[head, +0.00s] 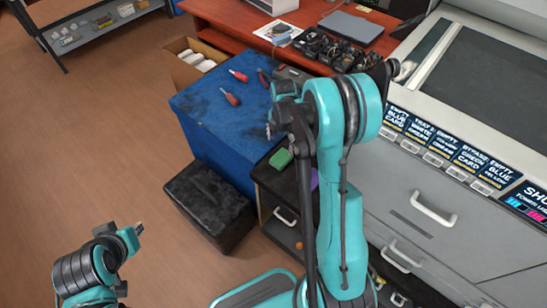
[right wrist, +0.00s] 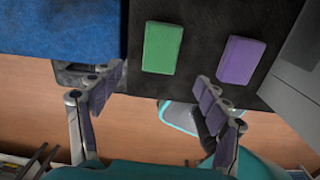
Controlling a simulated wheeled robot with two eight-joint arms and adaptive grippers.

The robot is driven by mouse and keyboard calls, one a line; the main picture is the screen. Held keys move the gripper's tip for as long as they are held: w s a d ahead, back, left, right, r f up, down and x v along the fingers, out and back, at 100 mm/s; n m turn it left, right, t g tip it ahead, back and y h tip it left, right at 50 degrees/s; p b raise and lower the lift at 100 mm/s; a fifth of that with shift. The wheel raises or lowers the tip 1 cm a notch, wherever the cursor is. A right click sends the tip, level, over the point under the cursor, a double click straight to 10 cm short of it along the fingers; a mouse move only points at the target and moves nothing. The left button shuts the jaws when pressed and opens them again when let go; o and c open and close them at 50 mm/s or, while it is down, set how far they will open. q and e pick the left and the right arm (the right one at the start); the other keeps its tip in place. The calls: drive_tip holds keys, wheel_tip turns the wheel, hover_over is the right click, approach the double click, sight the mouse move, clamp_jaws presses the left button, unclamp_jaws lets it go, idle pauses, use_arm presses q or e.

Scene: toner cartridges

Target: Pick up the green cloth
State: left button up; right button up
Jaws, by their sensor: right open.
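The green cloth (head: 280,158), a small folded block shape, lies on the dark top of a small cabinet (head: 268,178). In the right wrist view the green cloth (right wrist: 162,48) lies flat, beyond the fingertips and roughly centred between them. My right gripper (right wrist: 160,77) is open, with its two fingers spread and nothing between them. In the head view my right gripper (head: 282,130) is just above the cloth, partly hidden by my arm. My left gripper (head: 137,229) is at the lower left, far from the cloth, and its jaws are unclear.
A purple cloth (right wrist: 236,62) lies right of the green one. A blue-covered box (head: 215,120) with screwdrivers stands to the left, and a black box (head: 210,203) in front. A large grey printer (head: 430,195) stands to the right. Floor on the left is free.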

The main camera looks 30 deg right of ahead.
drive_tip(key=b, duration=0.1)
hover_over(282, 157)
drive_tip(key=shift+n, duration=0.4)
drive_tip(key=f, duration=0.4)
drive_tip(key=shift+w+a, duration=0.15)
drive_tip(key=shift+a, duration=0.15)
drive_tip(key=f+b, duration=0.2)
drive_tip(key=f, duration=0.1)
drive_tip(key=f+b, duration=0.1)
drive_tip(key=f, duration=0.1)
drive_tip(key=shift+d+f, duration=0.2)
drive_tip(key=shift+d, duration=0.05)
drive_tip(key=shift+r, duration=0.1)
drive_tip(key=shift+c, duration=0.6)
drive_tip(key=c, duration=0.9)
